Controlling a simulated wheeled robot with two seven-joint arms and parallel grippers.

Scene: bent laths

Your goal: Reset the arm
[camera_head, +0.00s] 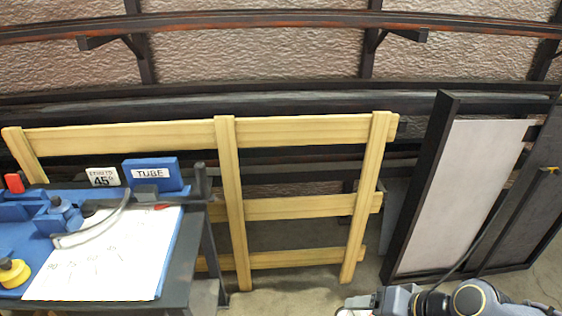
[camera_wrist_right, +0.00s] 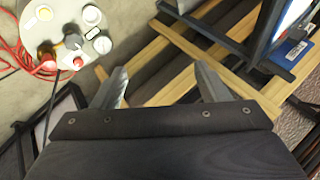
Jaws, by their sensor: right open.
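In the head view, part of my right arm (camera_head: 440,300) shows at the bottom right edge, low over the floor; its fingertips are not clearly seen there. In the right wrist view, my right gripper (camera_wrist_right: 160,88) is open, its two grey fingers wide apart with nothing between them. Behind it in that view are the yellow wooden rack (camera_wrist_right: 165,55) and the grey floor. My left gripper is in neither view.
A workbench with a blue bender (camera_head: 45,215), a white sheet (camera_head: 110,260) and a blue box marked TUBE (camera_head: 155,175) stands at left. The yellow rack (camera_head: 228,180) stands behind. A dark-framed panel (camera_head: 470,190) leans at right. A round table (camera_wrist_right: 60,45) holds several small items.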

